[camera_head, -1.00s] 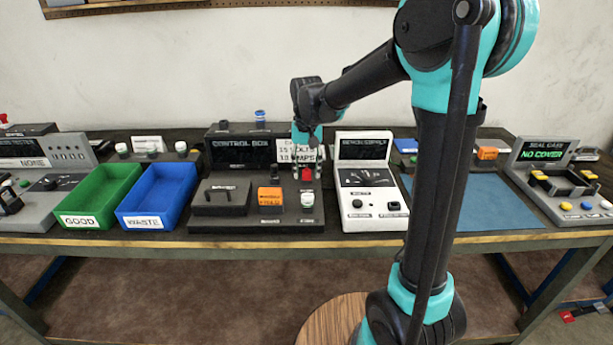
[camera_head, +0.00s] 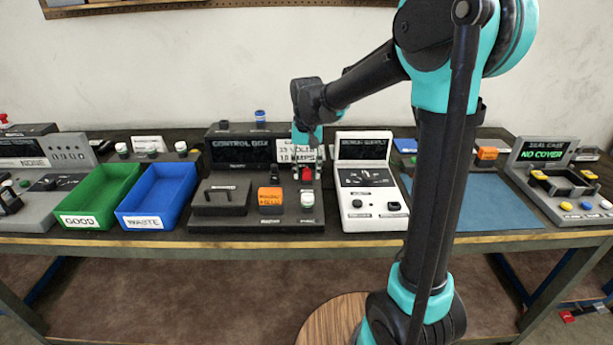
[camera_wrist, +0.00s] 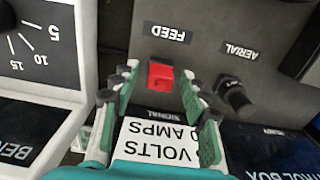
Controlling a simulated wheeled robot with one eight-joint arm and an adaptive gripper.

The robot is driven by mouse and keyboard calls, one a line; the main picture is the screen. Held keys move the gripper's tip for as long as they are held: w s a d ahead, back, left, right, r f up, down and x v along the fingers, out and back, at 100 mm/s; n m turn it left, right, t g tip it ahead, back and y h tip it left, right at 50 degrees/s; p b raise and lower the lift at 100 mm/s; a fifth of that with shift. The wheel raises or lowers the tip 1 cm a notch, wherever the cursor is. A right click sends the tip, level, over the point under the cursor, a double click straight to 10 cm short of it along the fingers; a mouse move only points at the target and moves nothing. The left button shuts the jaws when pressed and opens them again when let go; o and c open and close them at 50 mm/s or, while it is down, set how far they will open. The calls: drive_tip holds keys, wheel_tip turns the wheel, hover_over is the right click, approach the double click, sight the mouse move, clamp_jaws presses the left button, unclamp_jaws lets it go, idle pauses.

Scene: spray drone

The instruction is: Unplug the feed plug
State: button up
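The feed plug is a small red block (camera_wrist: 161,75) on the grey control box panel, beside the label FEED in the wrist view. It also shows as a red spot (camera_head: 306,174) in the head view, below the control box screen. My gripper (camera_wrist: 158,83) is open in the wrist view. One finger is on each side of the red plug, with visible gaps between plug and fingertips. The fingers point at the panel; their exact height above it is hard to tell. In the head view my gripper hangs over the right part of the control box (camera_head: 228,213).
A black AERIAL connector (camera_wrist: 236,97) stands right of the right finger in the wrist view. The white bench supply (camera_head: 371,210) is close on the other side. A white volts-and-amps label (camera_wrist: 160,140) lies between the finger bases. An orange block (camera_head: 269,196) and knobs stand nearby.

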sight(307, 170)
clamp_jaws()
drive_tip(key=shift+r, duration=3)
drive_tip(key=shift+d, duration=0.1)
